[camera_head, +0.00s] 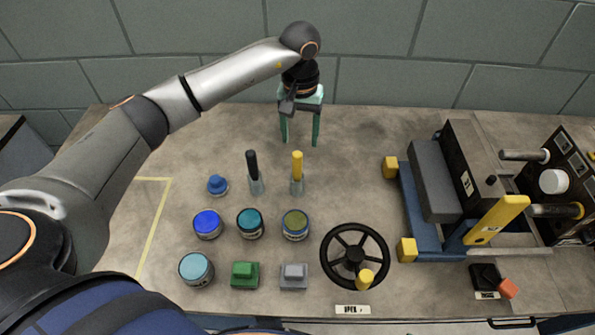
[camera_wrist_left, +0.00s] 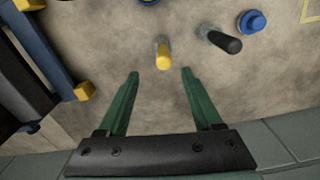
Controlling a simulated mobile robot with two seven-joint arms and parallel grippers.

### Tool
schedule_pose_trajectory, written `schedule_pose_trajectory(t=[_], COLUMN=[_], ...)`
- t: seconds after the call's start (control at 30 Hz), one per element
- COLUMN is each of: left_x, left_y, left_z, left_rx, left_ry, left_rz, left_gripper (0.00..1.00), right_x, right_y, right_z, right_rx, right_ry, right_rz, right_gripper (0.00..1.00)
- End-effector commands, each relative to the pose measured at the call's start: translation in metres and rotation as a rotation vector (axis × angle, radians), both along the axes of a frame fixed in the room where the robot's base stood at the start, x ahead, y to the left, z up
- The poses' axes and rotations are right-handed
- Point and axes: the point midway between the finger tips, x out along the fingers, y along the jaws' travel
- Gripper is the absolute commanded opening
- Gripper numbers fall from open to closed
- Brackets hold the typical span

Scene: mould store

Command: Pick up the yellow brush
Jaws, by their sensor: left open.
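The yellow brush (camera_head: 297,168) stands upright at the back middle of the bench, its yellow handle up and its lower end at a small pale holder or ferrule. In the left wrist view its yellow handle (camera_wrist_left: 163,57) shows just beyond the fingertips, roughly centred between them. My left gripper (camera_head: 300,142) is open and empty, with green fingers pointing down, behind the brush and apart from it. It also shows in the left wrist view (camera_wrist_left: 160,73). My right gripper is not in view.
A black-handled brush (camera_head: 252,166) stands just left of the yellow one, near a small blue-topped item (camera_head: 217,184). Several paint pots (camera_head: 250,223) stand in front. A black handwheel (camera_head: 355,257) and a blue-framed machine (camera_head: 430,225) are to the right. A wall (camera_head: 385,60) rises behind.

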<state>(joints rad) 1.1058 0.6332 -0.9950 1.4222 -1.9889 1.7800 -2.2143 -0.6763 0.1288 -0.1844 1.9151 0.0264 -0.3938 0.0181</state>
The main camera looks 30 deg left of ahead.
Motion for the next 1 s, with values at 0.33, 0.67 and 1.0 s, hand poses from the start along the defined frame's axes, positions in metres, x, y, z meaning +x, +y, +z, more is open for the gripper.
schedule_pose_trajectory(t=[0.33,0.67,1.0], left_x=[0.000,0.000,0.001], left_y=[-0.001,0.007,0.007], left_z=[-0.051,-0.091,-0.106], left_rx=[-0.003,-0.005,-0.004], left_ry=[0.001,0.004,-0.002], left_rz=[0.001,0.001,0.000], left_gripper=[0.67,0.67,0.67], right_x=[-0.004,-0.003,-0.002], right_y=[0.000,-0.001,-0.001], right_z=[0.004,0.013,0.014], right_rx=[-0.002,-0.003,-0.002], right_ry=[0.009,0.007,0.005], right_rz=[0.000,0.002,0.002], right_gripper=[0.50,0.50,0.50])
